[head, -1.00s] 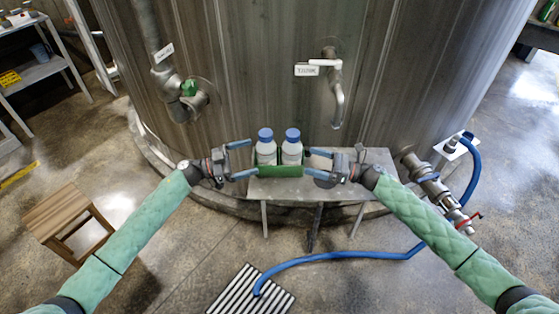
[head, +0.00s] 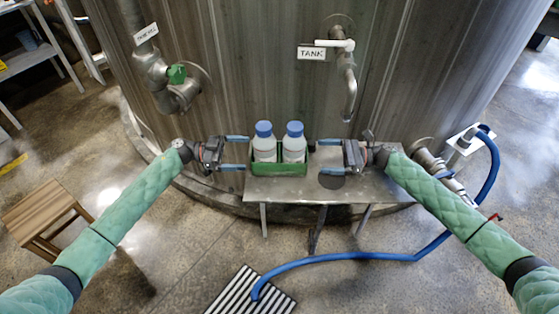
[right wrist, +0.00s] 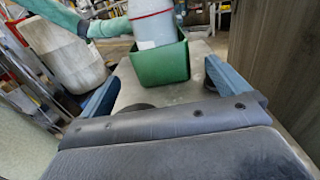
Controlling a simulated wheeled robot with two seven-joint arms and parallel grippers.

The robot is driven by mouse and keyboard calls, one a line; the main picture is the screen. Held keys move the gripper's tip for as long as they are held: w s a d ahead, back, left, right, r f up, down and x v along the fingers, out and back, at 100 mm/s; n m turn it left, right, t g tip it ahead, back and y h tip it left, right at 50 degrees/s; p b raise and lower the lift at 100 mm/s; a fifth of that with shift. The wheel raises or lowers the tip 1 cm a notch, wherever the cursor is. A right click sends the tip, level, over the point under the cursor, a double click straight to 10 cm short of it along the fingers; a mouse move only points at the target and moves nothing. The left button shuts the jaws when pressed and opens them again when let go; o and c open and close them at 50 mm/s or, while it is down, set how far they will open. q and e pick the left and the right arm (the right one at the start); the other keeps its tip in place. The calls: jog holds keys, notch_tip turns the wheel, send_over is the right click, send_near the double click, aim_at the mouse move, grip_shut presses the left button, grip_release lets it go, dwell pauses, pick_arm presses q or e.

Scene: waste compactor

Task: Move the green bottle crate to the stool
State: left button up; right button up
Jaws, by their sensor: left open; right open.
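The green bottle crate (head: 278,169) stands on the metal shelf (head: 340,188) in front of the tank, at its left part. Two white bottles with blue caps (head: 264,143) (head: 294,143) stand upright in it. My left gripper (head: 248,153) is open just left of the crate, its fingers pointing at the crate's side. My right gripper (head: 318,155) is open to the right of the crate, with a small gap. In the right wrist view the crate (right wrist: 160,62) lies ahead beyond the open fingers. The wooden stool (head: 42,210) stands on the floor at lower left, its top bare.
A blue hose (head: 340,256) runs over the floor past a striped drain grate (head: 250,293). The floor between stool and grate is clear.

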pick_arm(q)
jog(key=shift+d, duration=3.75)
pick_arm(e)
jog(key=shift+a, duration=3.75)
pick_arm(q)
jog(key=c, duration=0.9)
pick_arm(e)
jog(key=c, duration=0.9)
pick_arm(q)
jog(key=shift+r, duration=0.1)
pick_arm(e)
jog(key=shift+r, duration=0.1)
